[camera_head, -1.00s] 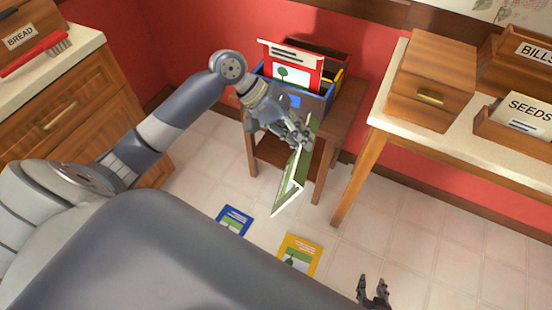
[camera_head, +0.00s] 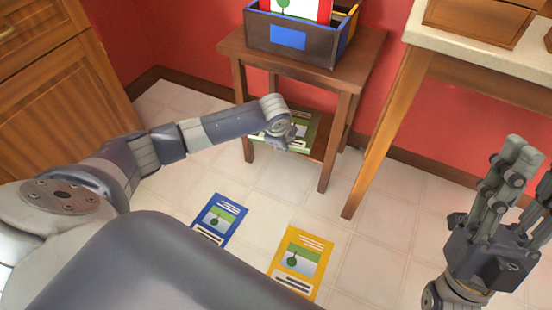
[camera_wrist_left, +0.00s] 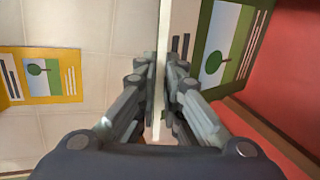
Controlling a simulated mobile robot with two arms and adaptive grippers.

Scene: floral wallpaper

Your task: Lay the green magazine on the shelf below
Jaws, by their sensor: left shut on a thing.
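The green magazine (camera_head: 303,128) is at the lower shelf (camera_head: 322,146) of the small wooden stand, flat or nearly so. My left gripper (camera_head: 284,138) reaches in from the front left and is shut on the magazine's near edge. In the left wrist view its fingers (camera_wrist_left: 160,75) pinch a thin pale edge, with the green cover (camera_wrist_left: 222,45) to the right. The arm hides part of the magazine, and I cannot tell whether it rests fully on the shelf. My right gripper (camera_head: 515,175) is empty with its fingers apart, at the right.
A dark box (camera_head: 290,42) with a red magazine (camera_head: 300,8) stands on the stand's top (camera_head: 352,62). A blue magazine (camera_head: 220,217) and a yellow magazine (camera_head: 302,262) lie on the tiled floor. A table leg (camera_head: 385,135) rises right of the stand.

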